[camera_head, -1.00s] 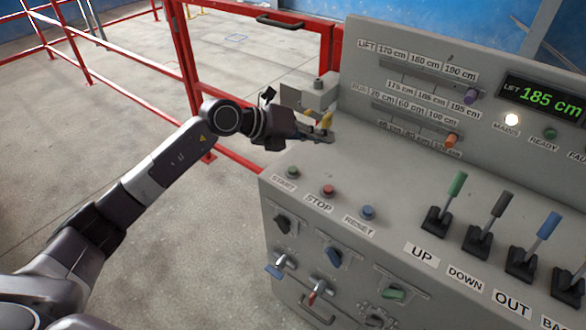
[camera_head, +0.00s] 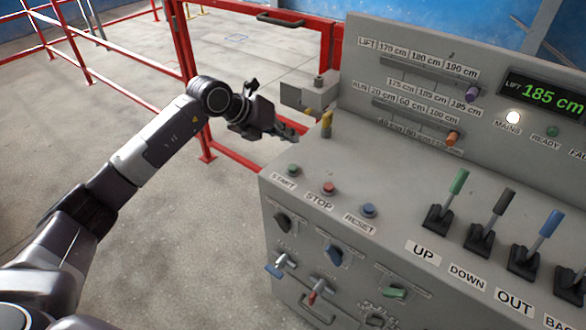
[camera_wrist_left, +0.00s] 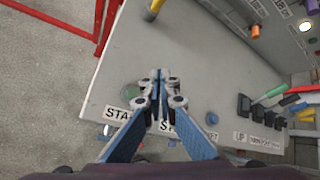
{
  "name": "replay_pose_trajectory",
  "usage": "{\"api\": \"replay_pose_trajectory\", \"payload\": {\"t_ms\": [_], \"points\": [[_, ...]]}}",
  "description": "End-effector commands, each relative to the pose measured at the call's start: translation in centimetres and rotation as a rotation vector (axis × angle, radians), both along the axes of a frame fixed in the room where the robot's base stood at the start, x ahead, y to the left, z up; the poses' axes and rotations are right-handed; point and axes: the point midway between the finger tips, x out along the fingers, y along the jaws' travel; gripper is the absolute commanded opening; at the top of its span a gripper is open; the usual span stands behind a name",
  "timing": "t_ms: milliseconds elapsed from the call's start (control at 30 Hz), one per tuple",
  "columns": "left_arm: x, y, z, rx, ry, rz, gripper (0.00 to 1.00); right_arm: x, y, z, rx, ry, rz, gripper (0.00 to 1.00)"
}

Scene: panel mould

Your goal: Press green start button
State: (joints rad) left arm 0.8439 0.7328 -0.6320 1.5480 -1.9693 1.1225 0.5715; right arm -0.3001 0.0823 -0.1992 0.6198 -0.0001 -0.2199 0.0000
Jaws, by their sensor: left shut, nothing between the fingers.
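The green start button (camera_head: 293,170) sits on the sloping grey panel at its left front corner, above the START label (camera_head: 283,184). My left gripper (camera_head: 290,135) is shut and empty. In the head view its tips appear just above the button in the picture, apart from it. In the left wrist view the shut fingertips (camera_wrist_left: 160,76) point over the panel, and the green button (camera_wrist_left: 131,92) shows just left of them, partly hidden by a finger. The START label there is partly covered too. My right gripper is not in view.
The red stop button (camera_head: 328,188) and blue reset button (camera_head: 368,211) sit right of the start button. A yellow peg (camera_head: 326,120) stands behind. Several levers, including a green one (camera_head: 456,187), stand further right. A red rail (camera_head: 187,75) runs behind my arm.

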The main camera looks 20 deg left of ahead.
Motion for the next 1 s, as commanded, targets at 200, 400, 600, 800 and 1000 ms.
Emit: {"api": "replay_pose_trajectory", "payload": {"t_ms": [200,400,600,800,1000], "points": [[0.0,0.0,-3.5,0.000,0.001,-0.001,0.00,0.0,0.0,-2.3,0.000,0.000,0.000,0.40],[0.0,0.0,-6.2,-0.001,0.000,-0.001,0.00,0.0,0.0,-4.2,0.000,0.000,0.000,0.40],[0.0,0.0,-7.3,-0.001,0.000,-0.001,0.00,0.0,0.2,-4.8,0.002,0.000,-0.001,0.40],[0.0,0.0,-7.2,-0.001,0.000,-0.001,0.00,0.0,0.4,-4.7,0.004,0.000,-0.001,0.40],[0.0,0.0,-7.2,-0.001,0.000,-0.001,0.00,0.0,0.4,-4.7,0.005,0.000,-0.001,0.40]]}}
